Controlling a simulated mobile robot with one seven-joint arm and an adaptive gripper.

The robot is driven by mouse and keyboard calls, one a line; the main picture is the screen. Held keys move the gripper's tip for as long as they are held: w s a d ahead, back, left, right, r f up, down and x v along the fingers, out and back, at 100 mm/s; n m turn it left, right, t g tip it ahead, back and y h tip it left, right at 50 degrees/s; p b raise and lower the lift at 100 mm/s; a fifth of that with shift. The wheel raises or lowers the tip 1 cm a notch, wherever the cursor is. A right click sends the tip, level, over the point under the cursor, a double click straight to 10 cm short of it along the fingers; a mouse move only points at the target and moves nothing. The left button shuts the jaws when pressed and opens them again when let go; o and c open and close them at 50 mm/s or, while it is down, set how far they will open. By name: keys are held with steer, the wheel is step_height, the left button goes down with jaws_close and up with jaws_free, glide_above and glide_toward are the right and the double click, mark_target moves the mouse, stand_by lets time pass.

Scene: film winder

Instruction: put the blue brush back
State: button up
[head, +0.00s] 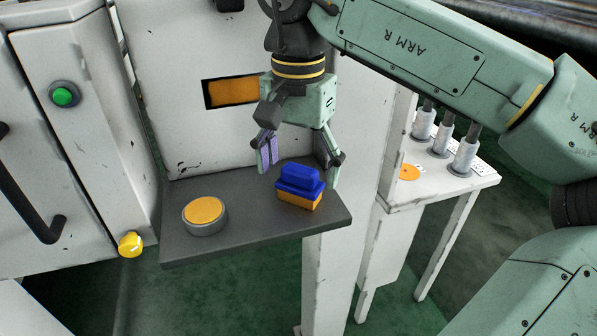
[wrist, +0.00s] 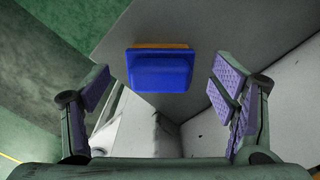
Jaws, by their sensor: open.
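The blue brush (head: 300,180) has a blue handle on top and an orange-yellow base. It rests upright near the right end of a dark grey shelf (head: 250,230). My gripper (head: 301,163) is open above the shelf, its fingers apart, just above and behind the brush in the head view. In the wrist view the brush (wrist: 159,69) lies beyond the open fingers (wrist: 158,90), near the middle between them. Nothing is held. An orange-filled rectangular slot (head: 232,92) is in the white panel behind the shelf.
A round yellow-topped puck (head: 204,214) sits on the shelf, left of the brush. A white cabinet with a green button (head: 63,96) and a yellow knob (head: 130,244) stands at left. A white stand at right carries several grey cylinders (head: 466,154) and an orange disc (head: 409,172).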

mark_target(297, 170)
step_height(297, 170, up, 11)
steer(key=p, duration=0.1)
steer(key=shift+f+p, duration=0.15)
steer(key=shift+p, duration=0.2)
steer(key=shift+a, duration=0.1)
